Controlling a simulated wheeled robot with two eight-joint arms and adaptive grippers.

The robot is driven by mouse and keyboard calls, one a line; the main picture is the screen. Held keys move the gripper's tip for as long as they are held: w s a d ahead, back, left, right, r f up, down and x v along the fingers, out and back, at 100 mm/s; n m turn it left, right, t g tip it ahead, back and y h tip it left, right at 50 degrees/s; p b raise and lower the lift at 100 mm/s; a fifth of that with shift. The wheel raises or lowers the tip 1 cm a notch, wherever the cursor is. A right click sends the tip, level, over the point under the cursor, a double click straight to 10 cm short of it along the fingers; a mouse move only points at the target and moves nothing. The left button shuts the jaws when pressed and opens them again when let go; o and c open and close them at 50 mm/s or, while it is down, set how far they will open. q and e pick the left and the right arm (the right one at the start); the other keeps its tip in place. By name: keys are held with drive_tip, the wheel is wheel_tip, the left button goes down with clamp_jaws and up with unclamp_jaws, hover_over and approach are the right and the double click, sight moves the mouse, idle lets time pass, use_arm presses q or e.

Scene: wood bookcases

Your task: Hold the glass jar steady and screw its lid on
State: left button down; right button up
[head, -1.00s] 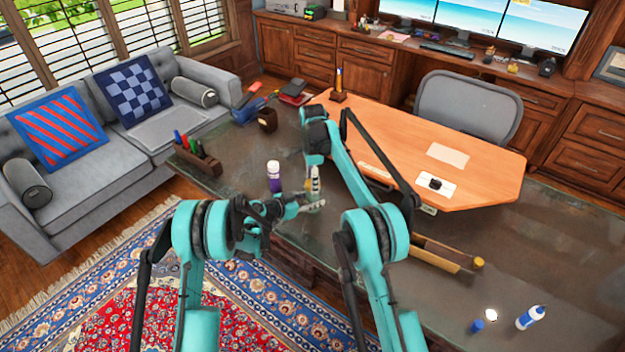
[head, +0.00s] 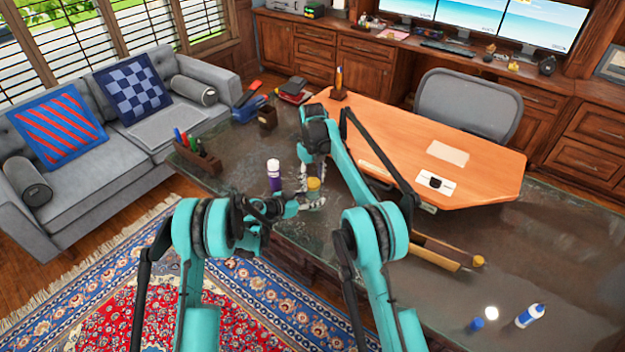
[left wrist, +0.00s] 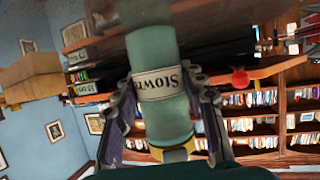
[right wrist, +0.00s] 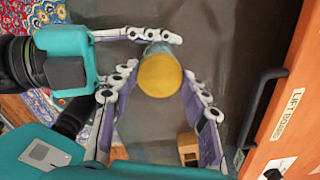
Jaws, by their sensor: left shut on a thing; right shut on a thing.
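A glass jar (left wrist: 160,85) with a printed label is held between the fingers of my left gripper (left wrist: 165,105), which is shut on it. In the left wrist view it appears upside down. Its yellow lid (right wrist: 160,75) is at the mouth end and shows in the head view (head: 313,184). My right gripper (right wrist: 158,85) is shut on the lid, one finger on each side. A left-gripper finger shows just beyond it in the right wrist view. The lid hides the mouth from above, so I cannot tell how well it is seated.
A pen holder (head: 198,157) is farther left on the dark desk. A wooden tray (head: 440,252) and a blue-white bottle (head: 530,316) are to the right.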

drive_tip(key=o, duration=1)
drive_tip(key=shift+o, duration=0.2)
drive_tip(key=shift+r, duration=2.3)
drive_tip(key=shift+c, duration=0.3)
